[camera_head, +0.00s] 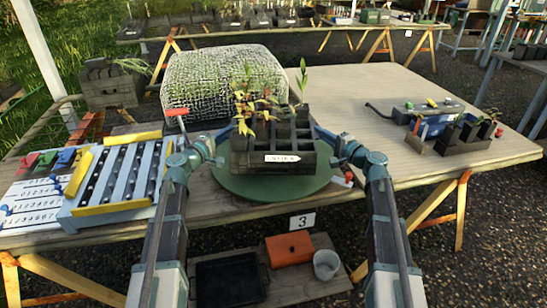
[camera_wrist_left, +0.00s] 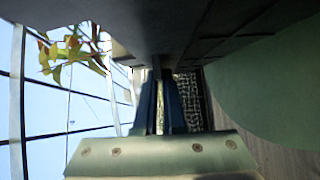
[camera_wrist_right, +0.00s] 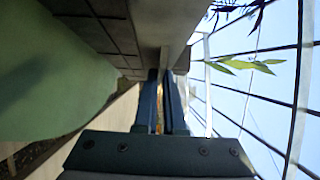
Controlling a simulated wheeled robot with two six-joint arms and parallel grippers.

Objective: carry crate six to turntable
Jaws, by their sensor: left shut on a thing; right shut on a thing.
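A dark grey crate (camera_head: 272,160) with a white label, open cells and several seedlings is at the table's near middle, over the round green turntable (camera_head: 272,191). It looks level; I cannot tell whether its base touches the disc. My left gripper (camera_head: 226,143) is shut on the crate's left side, and my right gripper (camera_head: 335,152) is shut on its right side. In the left wrist view the crate's underside and wall (camera_wrist_left: 225,35) fill the top, with the turntable (camera_wrist_left: 262,85) beyond. The right wrist view shows the crate wall (camera_wrist_right: 105,30) and the turntable (camera_wrist_right: 45,80).
A mesh-covered mound (camera_head: 222,75) stands behind the crate. A blue-and-yellow rack (camera_head: 120,175) lies to the left. A second dark crate (camera_head: 463,135) and a grey device (camera_head: 420,110) are at the right. The table's middle right is clear. A black tray (camera_head: 230,280) lies below.

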